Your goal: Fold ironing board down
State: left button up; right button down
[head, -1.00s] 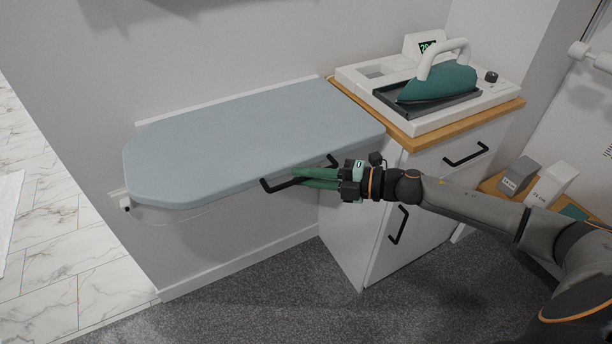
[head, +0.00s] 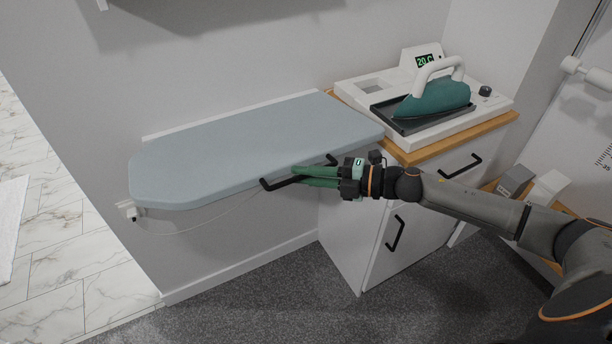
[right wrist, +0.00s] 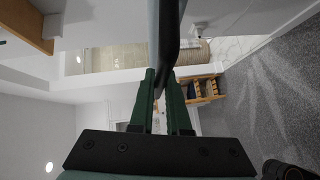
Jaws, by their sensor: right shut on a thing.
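The ironing board (head: 250,142) has a pale blue-grey cover and juts out from the wall, roughly level. A black bar handle (head: 279,185) is on its front edge. My right gripper (head: 296,177), with green fingers, is at this handle and shut on it. In the right wrist view, the dark handle bar (right wrist: 168,45) runs between the tips of the green fingers (right wrist: 163,80). The part of the handle between the fingers is partly hidden in the head view. My left gripper is not in view.
A white cabinet (head: 345,235) with a wooden top stands right of the board. A teal iron (head: 436,98) rests on a white station (head: 375,85) there. A wall socket with a cord (head: 131,212) is below the board's left end. Carpet below the board is clear.

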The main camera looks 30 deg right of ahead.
notch_tip(320, 180, up, 6)
jog(key=w+p, duration=0.1)
jog(key=p, duration=0.3)
jog(key=shift+w+r, duration=0.15)
jog(key=shift+w, duration=0.1)
jog(key=c, duration=0.9)
grip_release()
jog(key=shift+s+d, duration=0.1)
jog(key=v, duration=1.2)
jog(key=shift+s, duration=0.15)
